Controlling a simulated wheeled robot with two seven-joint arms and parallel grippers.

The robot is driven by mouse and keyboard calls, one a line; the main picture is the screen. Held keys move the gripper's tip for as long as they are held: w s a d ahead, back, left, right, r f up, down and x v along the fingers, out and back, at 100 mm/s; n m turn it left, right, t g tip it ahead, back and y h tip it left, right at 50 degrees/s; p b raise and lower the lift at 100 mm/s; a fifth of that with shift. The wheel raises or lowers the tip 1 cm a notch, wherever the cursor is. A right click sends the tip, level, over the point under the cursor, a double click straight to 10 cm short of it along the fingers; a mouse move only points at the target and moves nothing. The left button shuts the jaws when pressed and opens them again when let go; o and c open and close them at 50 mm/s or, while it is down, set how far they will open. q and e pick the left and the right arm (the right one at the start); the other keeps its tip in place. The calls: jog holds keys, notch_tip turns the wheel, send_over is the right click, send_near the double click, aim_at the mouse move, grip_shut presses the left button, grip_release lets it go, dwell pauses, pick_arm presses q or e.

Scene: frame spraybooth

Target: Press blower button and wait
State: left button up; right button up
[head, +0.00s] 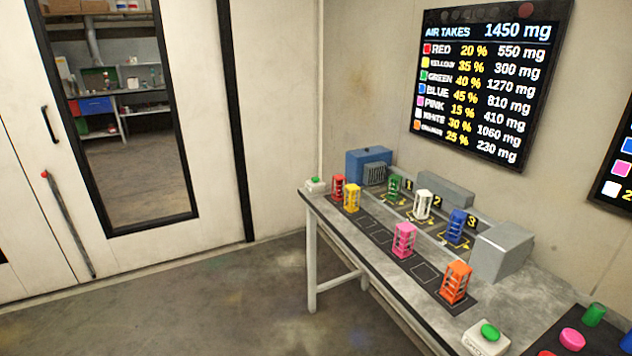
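A green button on a white box (315,184) sits at the table's far left corner, beside a blue blower-like unit (369,165) with a dark grille. A second green button on a white box (488,337) sits at the near edge; its label is too small to read surely. Which one is the blower button is not marked legibly. Neither gripper is in view. A green frame (393,187), a white frame (423,204) and a blue frame (456,226) stand by the numbers 1, 2 and 3.
Red (338,187), yellow (352,197), pink (404,240) and orange frames (456,282) stand on the table's (400,283) dark front strip. A grey box (502,253) stands at right. The wall screen (489,80) reads AIR TAKES 1450 mg. Floor left of the table is clear.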

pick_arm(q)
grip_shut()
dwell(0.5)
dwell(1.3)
